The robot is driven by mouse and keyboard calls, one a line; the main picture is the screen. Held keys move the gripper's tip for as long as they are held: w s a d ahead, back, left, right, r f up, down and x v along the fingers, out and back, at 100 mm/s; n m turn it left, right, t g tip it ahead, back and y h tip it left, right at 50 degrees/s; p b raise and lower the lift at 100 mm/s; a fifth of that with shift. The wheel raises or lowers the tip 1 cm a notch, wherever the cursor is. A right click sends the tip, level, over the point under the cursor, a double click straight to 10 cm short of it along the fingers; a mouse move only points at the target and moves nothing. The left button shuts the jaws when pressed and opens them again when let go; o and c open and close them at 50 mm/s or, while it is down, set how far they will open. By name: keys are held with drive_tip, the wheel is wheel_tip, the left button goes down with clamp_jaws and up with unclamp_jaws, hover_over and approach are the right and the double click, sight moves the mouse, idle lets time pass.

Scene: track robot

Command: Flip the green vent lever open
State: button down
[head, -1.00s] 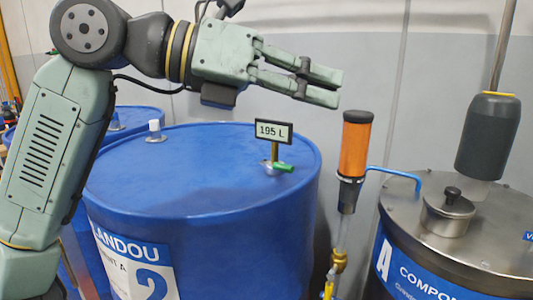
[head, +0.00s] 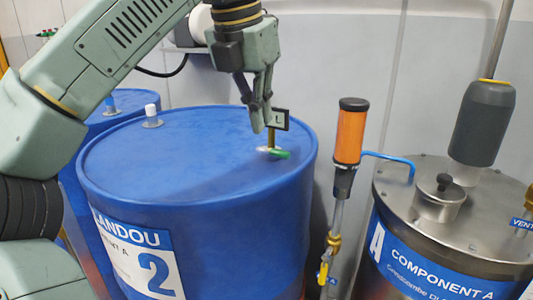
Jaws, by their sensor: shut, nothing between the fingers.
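The green vent lever (head: 281,154) sits at the base of a small fitting on top of the blue drum (head: 190,180), near its right side. It lies low and points to the right. A small display sign (head: 282,120) stands on the brass post above it, partly hidden by my gripper. My gripper (head: 257,130) points down just above and to the left of the lever, with its fingers shut and empty. Whether a fingertip touches the post or lever I cannot tell.
A white cap (head: 151,113) stands on the drum's left top. An orange-handled upright tool (head: 351,132) stands right of the drum. A steel-lidded Component A tank (head: 400,185) with a dark grey cylinder (head: 482,122) stands farther right. The drum's front top is clear.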

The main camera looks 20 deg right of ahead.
sight(273, 174)
drive_tip(key=x, duration=1)
drive_tip(key=shift+s+d+p, duration=0.1)
drive_tip(key=shift+p, duration=0.2)
drive_tip(key=shift+r+g, duration=0.1)
drive_tip(key=shift+g, duration=0.2)
drive_tip(key=shift+h, duration=0.4)
drive_tip(key=shift+g+p, duration=0.3)
drive_tip(key=shift+g, duration=0.1)
